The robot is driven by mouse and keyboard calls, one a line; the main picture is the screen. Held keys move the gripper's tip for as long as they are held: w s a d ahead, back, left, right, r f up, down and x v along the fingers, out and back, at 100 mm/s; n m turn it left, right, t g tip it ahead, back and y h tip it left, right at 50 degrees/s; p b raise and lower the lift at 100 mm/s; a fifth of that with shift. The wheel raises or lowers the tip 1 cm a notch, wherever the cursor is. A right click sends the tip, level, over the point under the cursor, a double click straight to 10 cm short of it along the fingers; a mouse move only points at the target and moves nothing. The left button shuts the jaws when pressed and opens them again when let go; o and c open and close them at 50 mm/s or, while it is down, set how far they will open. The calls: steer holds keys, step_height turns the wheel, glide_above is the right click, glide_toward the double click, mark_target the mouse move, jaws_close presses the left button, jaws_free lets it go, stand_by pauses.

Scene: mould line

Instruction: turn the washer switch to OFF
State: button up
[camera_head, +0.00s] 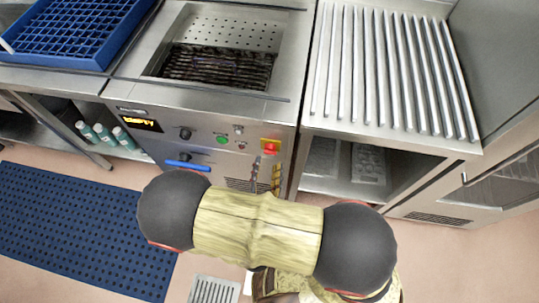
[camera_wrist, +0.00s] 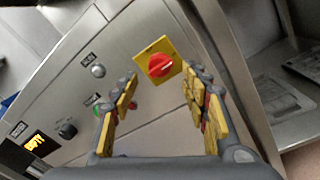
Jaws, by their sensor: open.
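The washer switch is a red rotary knob (camera_head: 271,147) on a yellow plate, at the right end of the washer's front panel. In the wrist view the red knob (camera_wrist: 160,65) shows a pale mark on its face; I cannot read any position label. My gripper (camera_wrist: 160,98) is open, its yellow-padded fingers to the left and right below the knob in that view. The knob appears beyond the fingertips, not gripped. In the head view my gripper (camera_head: 266,176) is just below the switch, partly hidden by my arm.
A green button (camera_head: 222,140), black knob (camera_head: 185,133), lit display (camera_head: 140,124) and blue handle (camera_head: 185,164) are on the same panel. A ribbed steel counter (camera_head: 395,75) stands to the right. A blue rack (camera_head: 75,30) is upper left, and a blue mat (camera_head: 85,230) lies on the floor.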

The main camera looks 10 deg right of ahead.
mark_target(268, 154)
steer(key=shift+b+x, duration=0.6)
steer(key=shift+x, duration=1.8)
steer(key=c, duration=1.1)
steer(key=shift+a+r, duration=0.1)
steer(key=shift+r, duration=0.05)
steer(key=n+p, duration=0.3)
steer(key=p, duration=0.1)
steer(key=shift+r+n, duration=0.2)
steer(key=shift+n, duration=0.1)
steer(key=n+p, duration=0.5)
steer(key=shift+a+g, duration=0.1)
steer(key=shift+g, duration=0.3)
steer(key=n+p, duration=0.4)
steer(key=n, duration=0.1)
steer(key=shift+w+f, duration=0.1)
steer(key=shift+f, duration=0.05)
steer(key=shift+o, duration=0.2)
steer(key=shift+f+n+g+h+p, duration=0.1)
steer(key=shift+n+g+h+p, duration=0.1)
steer(key=shift+n+p, duration=0.45)
steer(key=shift+f+n+g+h+p, duration=0.1)
steer(key=shift+n+h+p, duration=0.1)
steer(key=shift+n, duration=0.85)
